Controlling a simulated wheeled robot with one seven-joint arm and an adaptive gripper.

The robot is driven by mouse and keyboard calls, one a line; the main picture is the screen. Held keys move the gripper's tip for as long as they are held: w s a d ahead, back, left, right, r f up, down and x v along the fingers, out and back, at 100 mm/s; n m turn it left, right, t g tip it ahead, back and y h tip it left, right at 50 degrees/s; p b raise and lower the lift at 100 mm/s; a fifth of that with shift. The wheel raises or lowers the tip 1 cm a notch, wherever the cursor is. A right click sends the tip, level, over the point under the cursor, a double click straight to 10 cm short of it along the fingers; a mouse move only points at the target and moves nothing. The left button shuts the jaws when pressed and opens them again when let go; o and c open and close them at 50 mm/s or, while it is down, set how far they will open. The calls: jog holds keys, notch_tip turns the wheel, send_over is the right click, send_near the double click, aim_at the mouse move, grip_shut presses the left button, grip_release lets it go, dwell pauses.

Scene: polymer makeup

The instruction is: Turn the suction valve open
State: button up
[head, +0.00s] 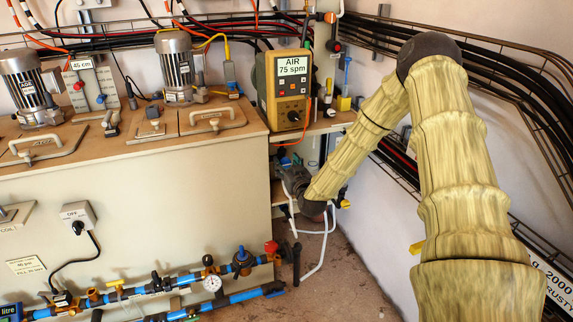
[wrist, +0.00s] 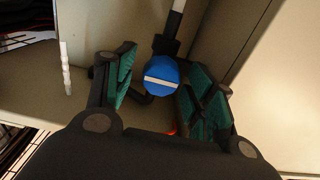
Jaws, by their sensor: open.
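A round blue valve knob (wrist: 162,76) with a white stripe across its face shows in the wrist view. It sits below a dark stem with a white upper part. My gripper (wrist: 158,72) is open, with one green-padded finger on each side of the knob. I see a gap at the left finger; the right finger is close, and I cannot tell whether it touches. In the head view my gripper (head: 296,180) reaches into the recess at the right end of the cream tank, and the knob there is hidden. No label naming the suction valve is readable.
The cream tank (head: 130,190) has pumps and lids on top. A yellow control box (head: 284,88) reading "AIR 75 spm" stands above the recess. White tubes (head: 316,250) hang below my gripper. A white wall with cable racks lies to the right. Blue pipework (head: 150,284) runs along the front.

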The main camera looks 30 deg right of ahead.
jog(key=shift+w+d, duration=0.15)
jog(key=shift+w, duration=0.35)
jog(key=c, duration=1)
jog(key=shift+c, duration=0.2)
